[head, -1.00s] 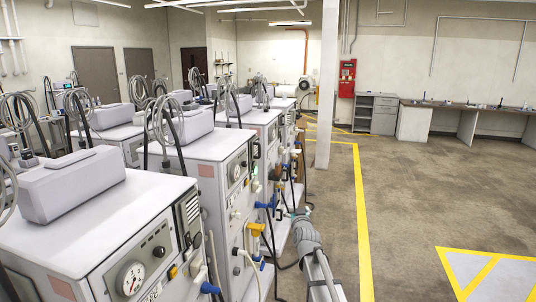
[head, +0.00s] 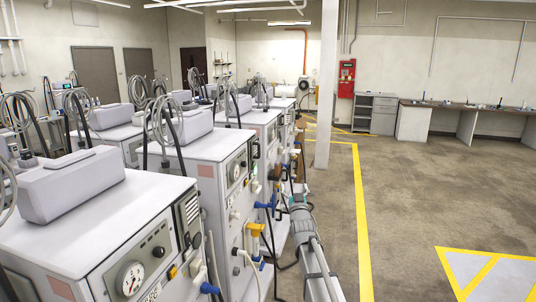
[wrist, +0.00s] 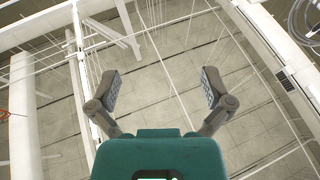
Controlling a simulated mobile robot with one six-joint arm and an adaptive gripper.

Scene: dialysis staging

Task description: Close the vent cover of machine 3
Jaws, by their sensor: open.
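A row of white machines runs away from me on the left in the head view. The nearest machine (head: 120,215) has a dark slatted vent (head: 187,208) on its front; the second machine (head: 190,150) stands behind it. I cannot read which one is machine 3, and I cannot make out its vent cover or whether it is open. My arm stands in the aisle beside the machine fronts, its far end near their blue and yellow handles. My gripper (wrist: 161,88) shows in the wrist view with its two fingers wide apart and nothing between them.
Hoses and blue-handled valves (head: 210,288) stick out from the machine fronts close to my arm. A white pillar (head: 326,85) stands farther up the aisle. The floor right of the yellow line (head: 362,220) is clear. The wrist view shows ceiling panels and pipes.

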